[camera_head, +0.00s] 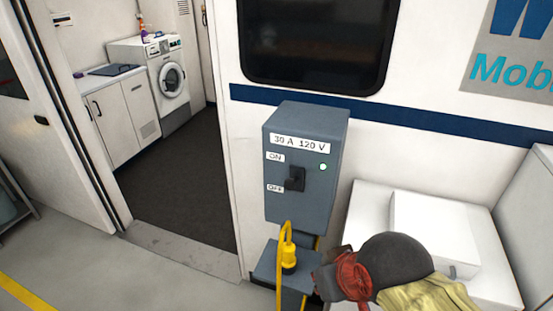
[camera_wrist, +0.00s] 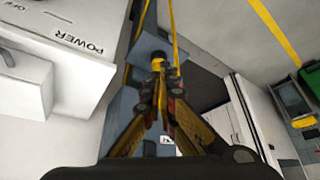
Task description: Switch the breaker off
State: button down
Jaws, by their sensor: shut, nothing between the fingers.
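The breaker (camera_head: 310,205) is a grey-blue box marked 30 A 120 V, mounted upright in front of the van wall. Its black lever (camera_head: 296,178) sits beside the ON and OFF labels, its grip end nearer OFF in the picture; I cannot tell its exact setting. A small pale green light (camera_head: 323,167) shows on the box. My gripper (camera_head: 325,281) is below and right of the box, apart from the lever. In the wrist view my gripper (camera_wrist: 158,72) has its fingertips together and holds nothing. The lever is not clear there.
A yellow plug (camera_head: 289,256) with a yellow cable hangs under the breaker, close to my gripper; the plug (camera_wrist: 158,60) appears just beyond the fingertips. A white box (camera_head: 425,225) stands at right. The open doorway (camera_head: 170,175) is at left.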

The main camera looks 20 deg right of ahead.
jog(key=shift+s, duration=0.15)
jog(key=shift+r, duration=0.1)
notch_tip(320, 180, up, 26)
jog(key=m+g+h+p, duration=0.2)
jog(key=m+g+p, duration=0.4)
jog(key=p, duration=2.8)
send_over(286, 181)
jog(key=s+a, duration=0.1)
jog(key=a, duration=0.2)
jog(key=m+t, duration=0.1)
jog(key=shift+s, duration=0.15)
jog(key=d+f, duration=0.1)
jog(key=f, duration=0.3)
jog(key=f+p, duration=0.1)
jog(key=f, duration=0.4)
jog(key=w+d+f+p, duration=0.1)
jog(key=f, duration=0.3)
jog(key=shift+w+d+f, duration=0.1)
jog(key=shift+d+f, duration=0.2)
jog(key=shift+f+b, duration=0.15)
jog(key=shift+b, duration=0.2)
